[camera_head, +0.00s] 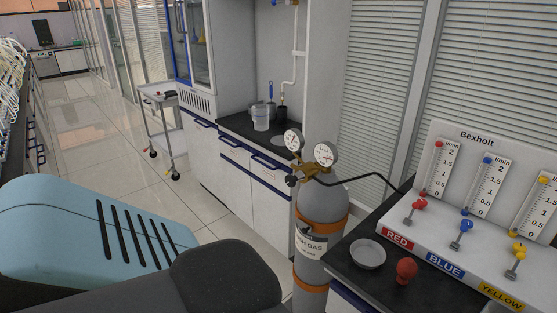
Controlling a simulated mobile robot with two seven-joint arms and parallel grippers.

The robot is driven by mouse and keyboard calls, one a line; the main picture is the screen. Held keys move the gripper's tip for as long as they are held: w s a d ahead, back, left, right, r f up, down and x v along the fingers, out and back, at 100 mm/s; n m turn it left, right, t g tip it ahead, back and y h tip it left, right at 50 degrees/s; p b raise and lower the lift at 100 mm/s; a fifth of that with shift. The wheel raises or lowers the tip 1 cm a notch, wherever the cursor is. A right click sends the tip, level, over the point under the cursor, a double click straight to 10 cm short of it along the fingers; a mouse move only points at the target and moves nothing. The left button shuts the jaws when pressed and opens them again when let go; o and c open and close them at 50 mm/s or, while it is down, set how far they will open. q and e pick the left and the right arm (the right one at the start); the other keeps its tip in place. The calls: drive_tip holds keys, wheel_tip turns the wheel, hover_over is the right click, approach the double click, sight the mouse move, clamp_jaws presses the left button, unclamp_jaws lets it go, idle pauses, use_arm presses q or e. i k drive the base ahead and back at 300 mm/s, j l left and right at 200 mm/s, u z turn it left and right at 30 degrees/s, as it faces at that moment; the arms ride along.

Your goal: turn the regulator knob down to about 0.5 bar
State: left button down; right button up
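A grey gas cylinder (324,203) with orange bands stands upright at the middle right, beside the dark bench. A brass regulator (311,169) sits on its top. Two round white gauges, a left one (293,140) and a right one (325,154), rise from it. Their needles and scales are too small to read. A small dark knob (291,181) shows on the regulator's left side. Neither of my grippers shows. A teal and black part at the lower left looks like one of my arms; no fingers are visible on it.
A Bexholt flow panel (473,135) with red, blue and yellow valves stands on the right bench (340,258). A grey dish (368,254) and a red knob-like object (405,270) lie before it. A black hose (375,177) runs from the regulator. A trolley (160,97) stands behind.

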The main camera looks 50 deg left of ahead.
sight(291, 181)
drive_tip(key=u, duration=1.5)
